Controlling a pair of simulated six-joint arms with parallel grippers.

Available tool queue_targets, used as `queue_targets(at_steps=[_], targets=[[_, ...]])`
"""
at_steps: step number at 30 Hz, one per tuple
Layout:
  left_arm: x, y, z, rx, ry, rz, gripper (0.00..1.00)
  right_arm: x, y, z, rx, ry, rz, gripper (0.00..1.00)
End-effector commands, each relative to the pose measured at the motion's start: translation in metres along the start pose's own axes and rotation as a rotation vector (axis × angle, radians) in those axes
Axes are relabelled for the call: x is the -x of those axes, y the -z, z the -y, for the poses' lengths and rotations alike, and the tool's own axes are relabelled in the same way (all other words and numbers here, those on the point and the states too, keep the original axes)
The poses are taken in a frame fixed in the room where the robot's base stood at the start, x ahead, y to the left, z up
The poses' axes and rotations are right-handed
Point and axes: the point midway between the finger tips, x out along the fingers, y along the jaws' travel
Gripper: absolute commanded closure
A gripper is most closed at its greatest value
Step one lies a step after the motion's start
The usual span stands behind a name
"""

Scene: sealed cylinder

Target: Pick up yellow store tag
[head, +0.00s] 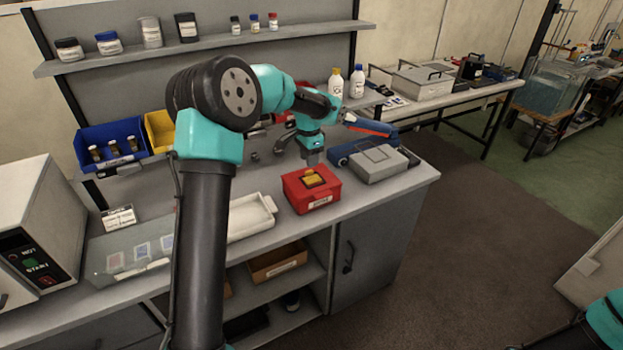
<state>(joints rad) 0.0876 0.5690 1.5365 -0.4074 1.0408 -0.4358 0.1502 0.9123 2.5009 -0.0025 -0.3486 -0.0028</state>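A small yellow piece, which looks like the yellow store tag (315,181), lies on top of a red box (297,196) near the front edge of the bench. The box has a white label on its front. My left gripper (313,160) points down just above the yellow piece, with its fingers small and dark. I cannot tell whether they are open or touching anything. Only a bit of my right arm shows at the bottom right corner; its gripper is out of view.
A white tray (268,204) stands left of the red box. Blue (98,136) and yellow (157,127) bins hang behind. A shelf (110,58) with jars runs above. My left arm hides part of the bench.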

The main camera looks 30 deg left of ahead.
Motion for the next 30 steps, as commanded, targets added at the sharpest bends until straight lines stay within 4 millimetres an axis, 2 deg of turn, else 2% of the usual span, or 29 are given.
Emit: queue_targets(at_steps=[9,12,26,30], targets=[[-0.041,0.001,0.0,0.0,-0.002,0.002,0.61,0.0,0.0,0.0,0.0,0.0,0.0,0.57],[-0.047,0.001,0.0,0.0,-0.001,0.001,0.61,0.0,0.0,0.0,0.0,0.0,0.0,0.57],[-0.048,0.001,0.0,0.0,0.0,0.0,0.61,0.0,0.0,0.0,0.0,0.0,0.0,0.57],[-0.048,0.001,0.0,0.0,0.0,0.0,0.71,0.0,0.0,0.0,0.0,0.0,0.0,0.57]])
